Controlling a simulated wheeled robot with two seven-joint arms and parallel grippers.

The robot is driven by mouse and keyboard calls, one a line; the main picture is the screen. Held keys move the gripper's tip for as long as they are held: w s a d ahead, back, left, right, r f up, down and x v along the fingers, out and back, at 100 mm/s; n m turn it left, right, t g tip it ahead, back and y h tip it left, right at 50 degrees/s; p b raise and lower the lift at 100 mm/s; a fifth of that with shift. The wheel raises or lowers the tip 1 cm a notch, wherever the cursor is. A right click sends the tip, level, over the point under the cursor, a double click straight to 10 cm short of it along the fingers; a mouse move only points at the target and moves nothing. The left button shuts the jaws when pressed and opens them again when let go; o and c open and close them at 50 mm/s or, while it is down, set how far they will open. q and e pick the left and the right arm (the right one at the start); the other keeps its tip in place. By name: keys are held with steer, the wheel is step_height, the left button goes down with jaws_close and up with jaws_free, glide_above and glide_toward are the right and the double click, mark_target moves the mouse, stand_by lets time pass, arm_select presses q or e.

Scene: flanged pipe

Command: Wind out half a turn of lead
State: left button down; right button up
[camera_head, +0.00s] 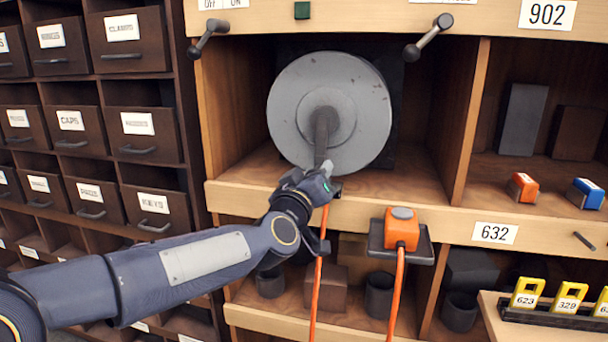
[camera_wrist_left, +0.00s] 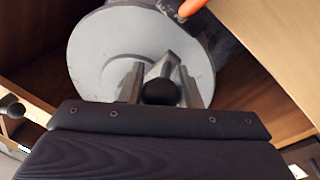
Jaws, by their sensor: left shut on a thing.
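A grey round reel (camera_head: 360,115) with a crank arm (camera_head: 322,130) on its face stands in the open wooden bay in the head view. The crank points down. My left gripper (camera_head: 322,175) is shut at the crank's lower end. In the left wrist view its fingers (camera_wrist_left: 160,88) close around a dark round knob (camera_wrist_left: 160,93), with the reel's disc (camera_wrist_left: 95,55) behind. An orange lead (camera_head: 316,290) hangs below the gripper; its upper part is hidden. An orange plug (camera_head: 402,235) sits on a dark bracket (camera_head: 424,252), with lead hanging from it. My right gripper is not in view.
Two dark levers (camera_head: 208,38) and (camera_head: 428,38) stick out above the bay. Labelled drawers (camera_head: 140,135) fill the left. Orange (camera_head: 522,188) and blue (camera_head: 586,194) blocks sit on the right shelf, above yellow numbered tags (camera_head: 527,293). The bay's wooden front edge (camera_head: 240,195) runs below the reel.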

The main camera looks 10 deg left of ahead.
arm_select(q)
steer(key=shift+d+r+n+t+y+b, duration=0.1)
steer(key=shift+d+r+n+y, duration=0.1)
steer(key=shift+d+n, duration=0.7)
steer(key=shift+d+r+n+t+y+b, duration=0.15)
steer(key=shift+d+n, duration=0.4)
steer(key=shift+n, duration=0.7)
steer(key=shift+d+r+n+t+y+b, duration=0.1)
steer(key=shift+d+n+y, duration=0.15)
steer(key=shift+d+n, duration=0.65)
steer(key=shift+a, duration=0.15)
steer(key=c, duration=1.1)
jaws_free()
steer(key=shift+o, duration=0.2)
steer(key=shift+s, duration=0.15)
steer(key=s+f, duration=0.1)
steer(key=s, duration=0.6)
steer(key=shift+s+a, duration=0.25)
steer(key=shift+a, duration=0.05)
steer(key=shift+f, duration=0.1)
